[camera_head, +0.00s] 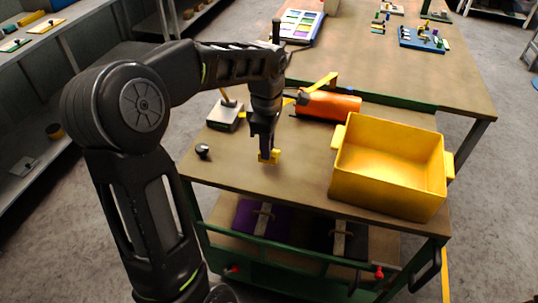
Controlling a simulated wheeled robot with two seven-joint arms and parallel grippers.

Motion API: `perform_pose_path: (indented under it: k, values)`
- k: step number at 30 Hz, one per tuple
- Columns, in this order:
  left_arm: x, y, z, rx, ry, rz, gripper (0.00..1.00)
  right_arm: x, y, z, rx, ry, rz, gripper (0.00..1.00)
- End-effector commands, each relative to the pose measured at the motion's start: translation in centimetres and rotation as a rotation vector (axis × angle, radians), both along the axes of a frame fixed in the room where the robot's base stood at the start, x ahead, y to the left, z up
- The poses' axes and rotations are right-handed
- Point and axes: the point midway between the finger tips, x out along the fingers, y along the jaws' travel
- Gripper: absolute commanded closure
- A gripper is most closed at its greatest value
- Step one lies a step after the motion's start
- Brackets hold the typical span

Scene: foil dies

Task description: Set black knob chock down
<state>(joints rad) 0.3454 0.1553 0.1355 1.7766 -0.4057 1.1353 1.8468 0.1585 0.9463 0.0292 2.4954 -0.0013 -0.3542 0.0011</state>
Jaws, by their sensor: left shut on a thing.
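My left gripper (267,148) points down over the cart top and is shut on a small yellow chock (275,156), at or just above the surface. I take it for the black knob chock; its knob is hidden between the fingers. I cannot tell whether it touches the cart top. My right gripper is not in view.
The wooden cart top (235,170) has free room around the chock. A small dark round object (203,151) and a grey block (225,115) are to the left. An orange roll (330,104) lies behind, and a yellow bin (390,165) stands at right.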

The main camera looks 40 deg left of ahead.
Motion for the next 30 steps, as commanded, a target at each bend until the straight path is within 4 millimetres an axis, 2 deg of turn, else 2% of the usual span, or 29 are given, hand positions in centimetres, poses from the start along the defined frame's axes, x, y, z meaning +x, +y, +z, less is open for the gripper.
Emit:
perform_pose_path:
  k: [5, 13, 24, 25, 30]
  values:
    - [0.0, 0.0, -0.4, 0.000, 0.001, 0.000, 1.00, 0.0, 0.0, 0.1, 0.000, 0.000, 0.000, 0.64]
    - [0.0, 0.0, -3.6, 0.000, 0.001, 0.001, 1.00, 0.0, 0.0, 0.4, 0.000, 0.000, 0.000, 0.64]
    - [0.0, 0.0, -4.1, -0.001, -0.001, 0.000, 1.00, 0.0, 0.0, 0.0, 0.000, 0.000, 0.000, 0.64]
    - [0.0, 0.0, -4.1, -0.001, -0.001, 0.000, 0.79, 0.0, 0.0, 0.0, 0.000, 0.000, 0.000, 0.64]
    - [0.0, 0.0, -4.0, -0.001, 0.000, 0.000, 0.65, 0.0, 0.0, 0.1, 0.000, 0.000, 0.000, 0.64]
